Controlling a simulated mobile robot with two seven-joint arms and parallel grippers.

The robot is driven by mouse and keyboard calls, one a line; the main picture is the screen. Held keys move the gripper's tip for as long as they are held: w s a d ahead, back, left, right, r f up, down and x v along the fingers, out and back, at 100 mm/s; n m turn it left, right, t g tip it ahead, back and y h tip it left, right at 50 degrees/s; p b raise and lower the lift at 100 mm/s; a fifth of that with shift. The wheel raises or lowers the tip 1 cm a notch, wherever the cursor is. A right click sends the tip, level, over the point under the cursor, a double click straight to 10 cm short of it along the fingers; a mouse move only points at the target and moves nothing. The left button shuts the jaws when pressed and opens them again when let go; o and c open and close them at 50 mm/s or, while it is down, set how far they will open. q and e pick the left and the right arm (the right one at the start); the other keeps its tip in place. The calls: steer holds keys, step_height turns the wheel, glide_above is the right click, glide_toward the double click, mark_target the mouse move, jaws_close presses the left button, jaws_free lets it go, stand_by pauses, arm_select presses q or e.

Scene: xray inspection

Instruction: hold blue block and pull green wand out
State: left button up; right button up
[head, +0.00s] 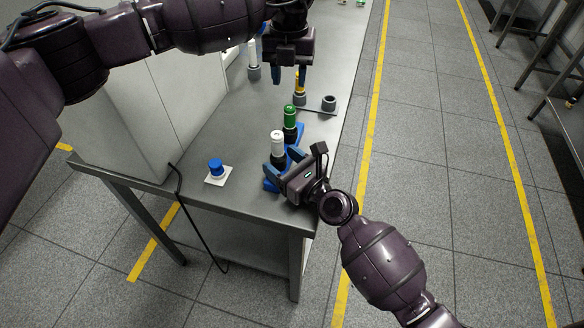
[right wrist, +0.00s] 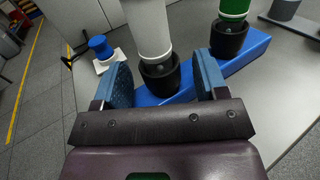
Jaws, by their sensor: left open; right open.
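The blue block (head: 270,184) lies on the metal table near its front right edge. It carries black cups with a white wand (head: 277,140) and a green wand (head: 290,117) standing upright; both also show in the right wrist view, white (right wrist: 147,27) and green (right wrist: 234,8). My right gripper (head: 273,165) is open at the block's near part. In the right wrist view its fingers stand either side of the white wand's black cup (right wrist: 160,76); contact with the block cannot be told. My left gripper (head: 290,76) is open, above and behind the green wand, empty.
A yellow-topped wand (head: 299,84) in a grey holder and an empty grey cup (head: 329,103) stand behind the block. A blue button on a white plate (head: 217,178) is at left, beside a large white cabinet (head: 176,110). Bare table lies between.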

steer(key=shift+w+a, duration=0.1)
steer(key=c, duration=1.1)
stand_by(0.4)
